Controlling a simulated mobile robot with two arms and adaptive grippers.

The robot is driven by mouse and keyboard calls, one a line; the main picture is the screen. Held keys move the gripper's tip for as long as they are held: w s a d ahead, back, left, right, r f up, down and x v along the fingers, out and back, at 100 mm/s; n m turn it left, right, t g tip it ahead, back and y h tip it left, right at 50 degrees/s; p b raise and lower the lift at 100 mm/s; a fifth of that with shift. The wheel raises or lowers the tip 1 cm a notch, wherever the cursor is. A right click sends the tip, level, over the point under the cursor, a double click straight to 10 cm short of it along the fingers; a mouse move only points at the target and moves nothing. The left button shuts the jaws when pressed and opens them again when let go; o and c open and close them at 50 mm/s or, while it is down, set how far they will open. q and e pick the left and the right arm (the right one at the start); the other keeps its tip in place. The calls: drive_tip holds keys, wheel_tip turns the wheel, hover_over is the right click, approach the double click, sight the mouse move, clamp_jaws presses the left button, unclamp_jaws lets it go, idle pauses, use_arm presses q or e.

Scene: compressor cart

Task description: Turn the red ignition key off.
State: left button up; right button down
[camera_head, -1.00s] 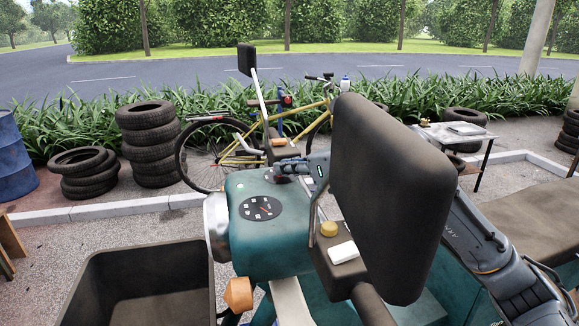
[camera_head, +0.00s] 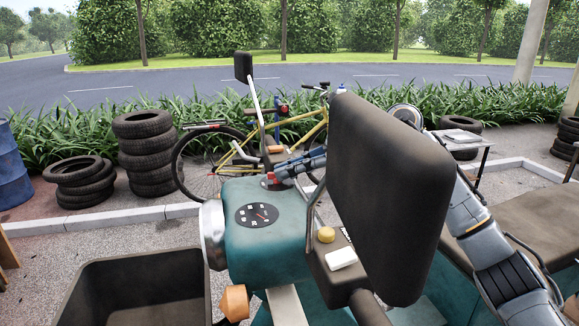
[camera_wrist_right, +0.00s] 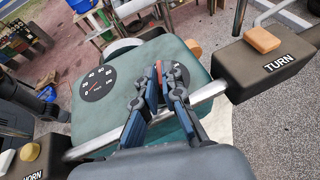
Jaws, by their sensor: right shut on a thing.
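The red ignition key (camera_wrist_right: 159,67) stands on the teal scooter's console, beside the speedometer dial (camera_wrist_right: 98,82) in the right wrist view. My right gripper (camera_wrist_right: 163,74) is shut on the key, with its blue-and-dark fingers on either side of it. In the head view, my right gripper (camera_head: 275,178) reaches the far side of the teal console (camera_head: 265,250) from behind the mirror. A little red shows at its tips there, but the fingers hide most of the key. My left gripper is not in view.
A large black mirror (camera_head: 388,195) blocks much of the head view and hides part of my right arm. A handlebar box with a yellow button (camera_head: 326,235) is below it. A dark open bin (camera_head: 135,295) stands front left. A yellow bicycle (camera_head: 240,150) and tyres (camera_head: 150,150) are behind.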

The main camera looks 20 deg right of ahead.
drive_tip(key=shift+w+r+n+g+p, duration=0.1)
drive_tip(key=shift+w+n+g+p, duration=0.15)
drive_tip(key=shift+n+g, duration=0.4)
drive_tip(key=shift+w+r+n+g+p, duration=0.1)
drive_tip(key=shift+n+g+p, duration=0.25)
drive_tip(key=shift+n+g, duration=0.3)
drive_tip(key=shift+f+g, duration=0.15)
drive_tip(key=shift+g, duration=0.25)
drive_tip(key=c, duration=1.5)
unclamp_jaws()
drive_tip(key=shift+d, duration=0.1)
drive_tip(key=shift+d, duration=0.1)
drive_tip(key=v, duration=1.1)
drive_tip(key=shift+d, duration=0.45)
